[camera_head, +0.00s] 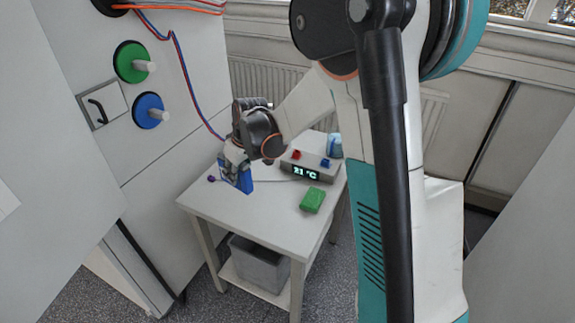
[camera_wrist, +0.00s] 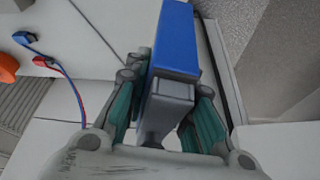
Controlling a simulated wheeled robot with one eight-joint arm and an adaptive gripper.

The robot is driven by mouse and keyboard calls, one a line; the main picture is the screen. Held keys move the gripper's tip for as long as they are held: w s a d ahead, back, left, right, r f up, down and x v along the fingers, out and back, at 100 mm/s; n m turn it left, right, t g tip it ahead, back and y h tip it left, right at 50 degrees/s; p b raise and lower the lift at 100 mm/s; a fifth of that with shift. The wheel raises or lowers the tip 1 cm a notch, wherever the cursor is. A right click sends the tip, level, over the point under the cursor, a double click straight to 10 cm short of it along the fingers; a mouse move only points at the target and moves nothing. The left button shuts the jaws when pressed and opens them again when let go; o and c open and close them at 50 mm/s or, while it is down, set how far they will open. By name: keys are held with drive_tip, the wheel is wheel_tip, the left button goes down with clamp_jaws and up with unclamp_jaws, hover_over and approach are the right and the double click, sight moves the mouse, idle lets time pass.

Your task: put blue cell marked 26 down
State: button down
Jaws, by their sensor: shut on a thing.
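A blue cell (camera_head: 238,178) with a grey end hangs below my gripper (camera_head: 236,152), over the left back part of the white table (camera_head: 260,211). I cannot tell whether its lower end touches the tabletop. In the wrist view, the blue cell (camera_wrist: 176,40) extends out from between the teal and grey fingers of my gripper (camera_wrist: 168,88), which is shut on its grey part. No number can be read on the cell.
A green block (camera_head: 312,200) lies on the table's right part. Behind it stands a grey box (camera_head: 310,167) reading 21 °C with red and blue knobs. The table's front middle is clear.

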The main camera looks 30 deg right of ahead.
drive_tip(key=w+d+r+n+y, duration=0.1)
drive_tip(key=w+r+n, duration=0.1)
drive_tip(key=w, duration=0.3)
wheel_tip(320, 180, down, 19)
drive_tip(key=b, duration=0.3)
drive_tip(key=shift+w+d+f+b, duration=0.1)
drive_tip(key=shift+w+f+b, duration=0.1)
drive_tip(key=shift+b, duration=0.2)
drive_tip(key=shift+f, duration=0.1)
drive_tip(key=shift+f, duration=0.15)
drive_tip(key=c, duration=1.4)
unclamp_jaws()
drive_tip(key=shift+o, duration=0.2)
